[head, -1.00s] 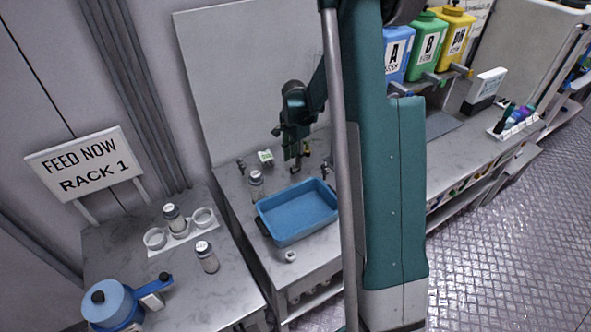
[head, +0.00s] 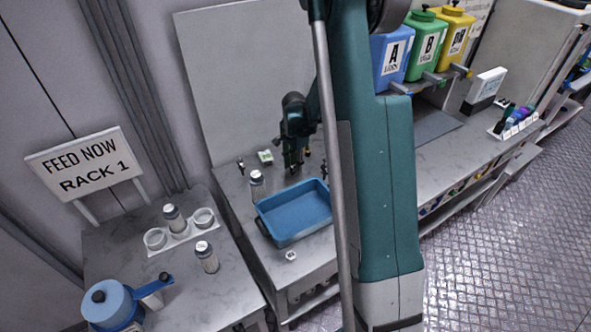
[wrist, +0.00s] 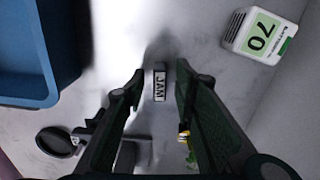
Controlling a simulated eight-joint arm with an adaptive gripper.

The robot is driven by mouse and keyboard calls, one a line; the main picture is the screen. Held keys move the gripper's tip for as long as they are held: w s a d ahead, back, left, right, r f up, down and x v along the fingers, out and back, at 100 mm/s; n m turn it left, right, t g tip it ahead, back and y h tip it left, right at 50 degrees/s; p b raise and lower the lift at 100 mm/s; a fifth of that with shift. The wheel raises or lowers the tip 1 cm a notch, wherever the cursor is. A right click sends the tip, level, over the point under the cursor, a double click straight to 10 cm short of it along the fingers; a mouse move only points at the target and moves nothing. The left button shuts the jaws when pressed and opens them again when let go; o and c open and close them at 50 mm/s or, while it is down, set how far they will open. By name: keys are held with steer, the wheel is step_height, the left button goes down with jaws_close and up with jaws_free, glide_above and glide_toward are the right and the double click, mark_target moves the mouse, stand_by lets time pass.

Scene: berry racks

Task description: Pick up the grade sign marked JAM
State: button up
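The JAM sign (wrist: 159,86) is a small pale plate with dark letters in a dark frame. In the wrist view it stands between the two fingers of my gripper (wrist: 160,77), with a gap on each side. The fingers are spread open and hold nothing. In the head view my gripper (head: 293,170) points down at the back of the bench, behind the blue tray. I cannot make out the sign in the head view; the gripper seems to cover it.
The blue tray (wrist: 54,92) is left of the fingers. A white-and-green block marked 70 (wrist: 262,36) lies to the right. A round black part (wrist: 57,142) and a small yellow-and-green item (wrist: 187,143) are near the fingers.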

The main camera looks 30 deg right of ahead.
steer(key=shift+f, duration=0.7)
steer(key=c, duration=0.9)
